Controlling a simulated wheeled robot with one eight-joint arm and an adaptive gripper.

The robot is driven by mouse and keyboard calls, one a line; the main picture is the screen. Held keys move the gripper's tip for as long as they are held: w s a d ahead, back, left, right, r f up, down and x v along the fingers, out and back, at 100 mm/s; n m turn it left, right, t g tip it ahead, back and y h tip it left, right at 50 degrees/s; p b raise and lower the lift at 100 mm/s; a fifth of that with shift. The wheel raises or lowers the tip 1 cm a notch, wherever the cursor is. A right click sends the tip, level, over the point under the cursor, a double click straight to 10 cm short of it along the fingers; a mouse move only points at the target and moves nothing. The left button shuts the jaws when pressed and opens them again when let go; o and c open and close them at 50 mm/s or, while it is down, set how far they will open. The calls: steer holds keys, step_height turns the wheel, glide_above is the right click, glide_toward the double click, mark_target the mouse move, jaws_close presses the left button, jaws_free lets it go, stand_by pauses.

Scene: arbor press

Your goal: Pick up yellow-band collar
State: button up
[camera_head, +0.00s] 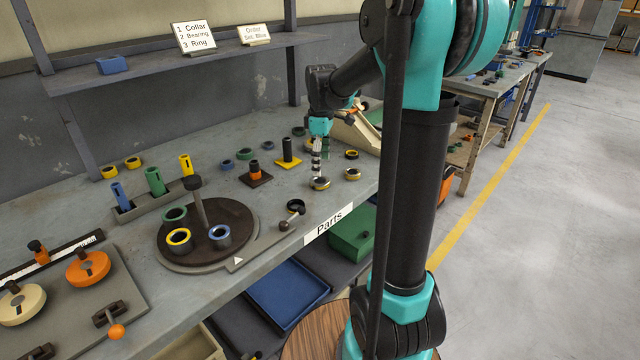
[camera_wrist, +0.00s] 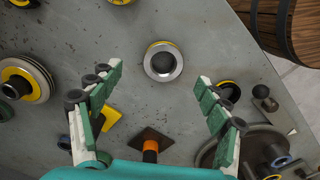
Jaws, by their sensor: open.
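A silver ring-shaped collar with a yellow band (camera_head: 320,183) lies flat on the grey bench near its front edge. In the wrist view this collar (camera_wrist: 163,47) sits ahead of and between my fingertips, its dark hole facing up. My gripper (camera_head: 317,174) points down over it in the head view. In the wrist view my gripper (camera_wrist: 159,78) has its fingers spread wide with nothing between them. I cannot tell whether the fingertips touch the bench. Two other yellow-banded rings, one nearer (camera_head: 352,174) and one farther (camera_head: 351,154), lie to the right.
A black ring (camera_head: 296,206) and a ball-ended lever (camera_head: 286,224) lie left of the collar. A dark turntable (camera_head: 205,252) holds several rings. An orange-topped post (camera_head: 254,168) and a black post on a yellow base (camera_head: 287,151) stand behind. Bare bench surrounds the collar.

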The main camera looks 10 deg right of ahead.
mark_target(319, 187)
steer(key=shift+s+a+f, duration=0.1)
steer(key=shift+a+f, duration=0.05)
steer(key=shift+f, duration=1.25)
steer(key=shift+s+a+f, duration=0.1)
steer(key=shift+f, duration=1.25)
steer(key=c, duration=1.5)
